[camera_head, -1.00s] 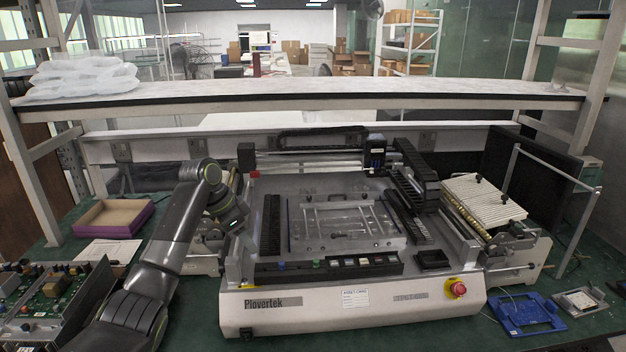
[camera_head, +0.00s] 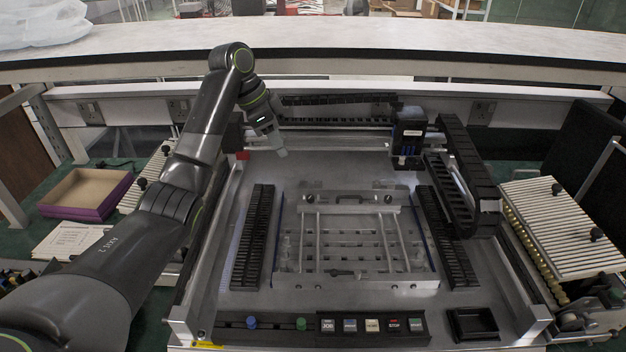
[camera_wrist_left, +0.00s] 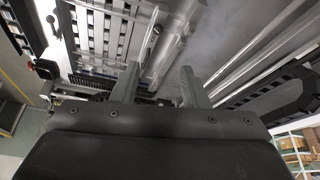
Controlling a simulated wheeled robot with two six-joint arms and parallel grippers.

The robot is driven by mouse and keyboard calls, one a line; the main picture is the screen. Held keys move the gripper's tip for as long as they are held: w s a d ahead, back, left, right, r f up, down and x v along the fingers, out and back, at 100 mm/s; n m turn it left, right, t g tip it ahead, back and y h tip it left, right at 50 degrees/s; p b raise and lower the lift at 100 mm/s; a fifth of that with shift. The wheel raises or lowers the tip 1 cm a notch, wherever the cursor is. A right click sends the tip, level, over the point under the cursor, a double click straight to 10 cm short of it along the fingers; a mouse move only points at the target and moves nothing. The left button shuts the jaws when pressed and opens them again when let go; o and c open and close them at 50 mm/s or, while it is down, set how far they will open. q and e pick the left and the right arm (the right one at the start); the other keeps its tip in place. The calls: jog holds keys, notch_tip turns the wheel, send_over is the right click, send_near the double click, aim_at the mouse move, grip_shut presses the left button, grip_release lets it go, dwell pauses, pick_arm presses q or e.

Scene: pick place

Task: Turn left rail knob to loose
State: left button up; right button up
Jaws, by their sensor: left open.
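A pale metal rail (camera_head: 347,200) runs across the back of the fixture plate in the middle of the machine. A small dark knob sits at its left end (camera_head: 307,197), and a similar right knob (camera_head: 388,198) sits at the other end. Which one is called the left rail knob is not marked. My left gripper (camera_head: 281,152) is above the machine's back left part, behind and left of the rail, apart from both knobs. In the left wrist view its two fingers (camera_wrist_left: 158,87) are spread with nothing between them. My right gripper is not in view.
A black carriage (camera_head: 408,140) stands at the back right. Dark slotted strips (camera_head: 254,235) flank the plate. Blue (camera_head: 251,322) and green (camera_head: 301,323) knobs sit on the front panel. A shelf (camera_head: 330,42) spans behind. A purple-sided box (camera_head: 88,193) lies at left.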

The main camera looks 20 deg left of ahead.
pick_arm(q)
jog(key=b, duration=0.9)
send_near(310, 197)
jog(key=p+x, duration=0.2)
jog(key=x, duration=0.5)
jog(key=shift+w+d+f, duration=0.15)
jog(key=shift+f, duration=0.35)
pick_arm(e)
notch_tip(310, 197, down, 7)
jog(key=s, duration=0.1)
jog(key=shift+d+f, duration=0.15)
pick_arm(q)
grip_shut()
